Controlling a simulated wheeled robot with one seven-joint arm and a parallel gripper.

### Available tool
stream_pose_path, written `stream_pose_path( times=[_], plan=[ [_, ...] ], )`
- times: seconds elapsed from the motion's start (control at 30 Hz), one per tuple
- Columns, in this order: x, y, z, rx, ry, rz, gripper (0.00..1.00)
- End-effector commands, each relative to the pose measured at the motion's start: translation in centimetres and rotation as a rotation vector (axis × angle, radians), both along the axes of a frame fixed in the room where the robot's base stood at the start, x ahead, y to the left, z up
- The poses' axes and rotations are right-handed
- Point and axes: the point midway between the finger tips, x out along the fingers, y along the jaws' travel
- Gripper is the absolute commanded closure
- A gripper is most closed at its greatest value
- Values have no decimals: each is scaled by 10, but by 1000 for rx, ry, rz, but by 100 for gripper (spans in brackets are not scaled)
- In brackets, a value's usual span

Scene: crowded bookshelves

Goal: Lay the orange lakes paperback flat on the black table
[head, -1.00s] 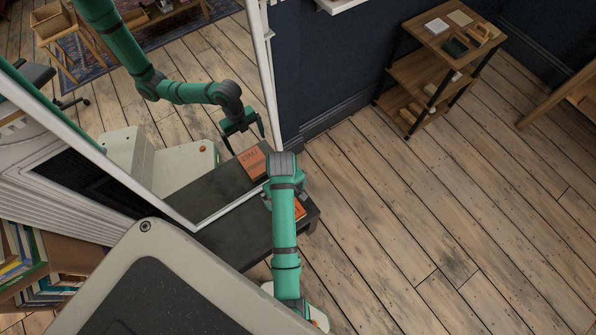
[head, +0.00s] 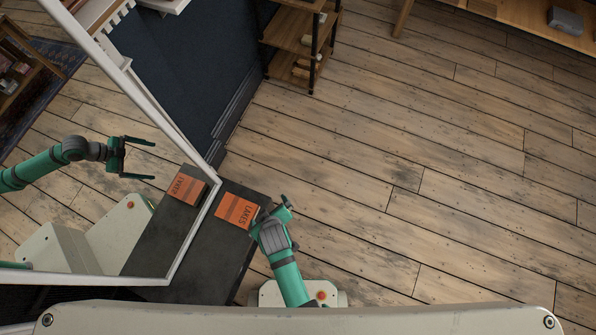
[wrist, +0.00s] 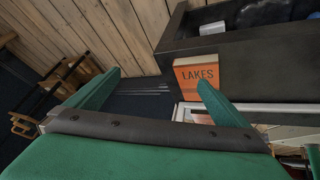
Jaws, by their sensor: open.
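The orange lakes paperback (head: 236,211) lies flat, cover up, near the far end of the black table (head: 213,262). Its LAKES title shows in the head view, and the book also shows in the wrist view (wrist: 197,72) on the dark tabletop (wrist: 250,62). My gripper (head: 272,212) is just right of the book in the head view, by the table's right edge. In the wrist view my gripper (wrist: 155,95) has its green fingers wide apart with nothing between them. The right finger overlaps the book's lower edge in the picture; I cannot tell whether they touch.
A large white-framed mirror (head: 187,250) stands along the table's left side and reflects the book, table and my arm. A wooden shelf unit (head: 300,42) stands at the back. The wooden floor (head: 420,170) right of the table is clear.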

Motion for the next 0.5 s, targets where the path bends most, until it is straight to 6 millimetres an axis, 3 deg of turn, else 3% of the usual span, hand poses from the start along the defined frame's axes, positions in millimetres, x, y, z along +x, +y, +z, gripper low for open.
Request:
stream_pose_path(
  times=[0.27, 0.5],
  plan=[
    [-35, -43, 43, 122, -188, -174, 0],
    [-66, -69, 102, 231, -362, -311, 0]
  ],
)
